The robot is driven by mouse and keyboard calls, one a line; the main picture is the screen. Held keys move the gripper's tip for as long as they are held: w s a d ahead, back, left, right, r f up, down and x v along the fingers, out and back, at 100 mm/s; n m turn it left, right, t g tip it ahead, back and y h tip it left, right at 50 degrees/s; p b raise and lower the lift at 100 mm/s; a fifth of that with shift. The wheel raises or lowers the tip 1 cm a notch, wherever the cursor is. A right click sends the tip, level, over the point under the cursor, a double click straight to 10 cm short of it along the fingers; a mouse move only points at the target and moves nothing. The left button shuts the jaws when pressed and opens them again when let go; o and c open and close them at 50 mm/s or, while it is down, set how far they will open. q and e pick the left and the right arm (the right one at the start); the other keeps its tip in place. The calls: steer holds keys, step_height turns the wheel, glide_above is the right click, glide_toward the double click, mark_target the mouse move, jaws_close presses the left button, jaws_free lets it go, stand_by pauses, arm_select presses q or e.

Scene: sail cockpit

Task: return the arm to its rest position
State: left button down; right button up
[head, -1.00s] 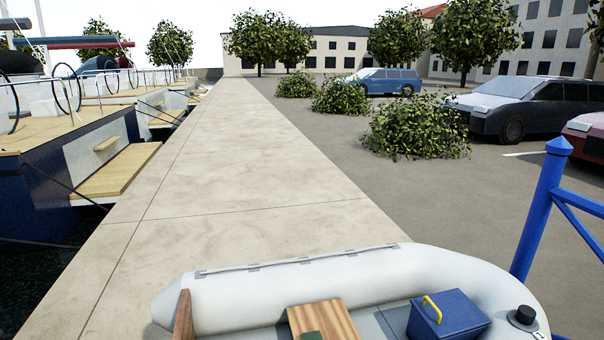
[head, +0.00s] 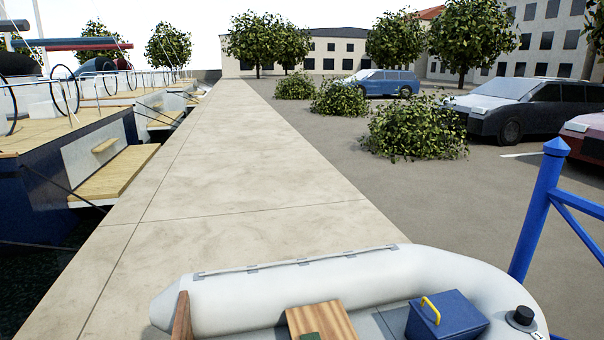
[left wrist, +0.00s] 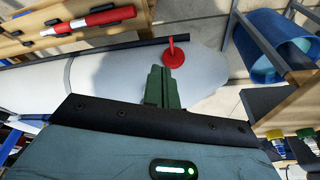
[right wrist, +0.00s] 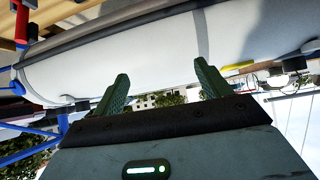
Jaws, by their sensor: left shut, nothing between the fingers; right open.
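My left gripper (left wrist: 162,84) shows in the left wrist view. Its green fingers are together with nothing between them, in front of a white rounded surface. My right gripper (right wrist: 160,82) shows in the right wrist view. Its green fingers stand wide apart and empty, in front of a white tube (right wrist: 130,60).
A grey inflatable dinghy (head: 300,292) lies at the bottom of the head view, with a blue box (head: 448,318) in it. A blue railing post (head: 538,210) stands at right. A blue bin (left wrist: 283,42) and red handle (left wrist: 174,54) show in the left wrist view. The paved quay (head: 240,160) is clear.

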arm_select(q)
steer(key=w+d+f+t+h, duration=0.1)
steer(key=w+d+f+t, duration=0.1)
steer(key=w+f+t, duration=0.3)
steer(key=shift+f+t, duration=0.7)
steer(key=shift+f, duration=1)
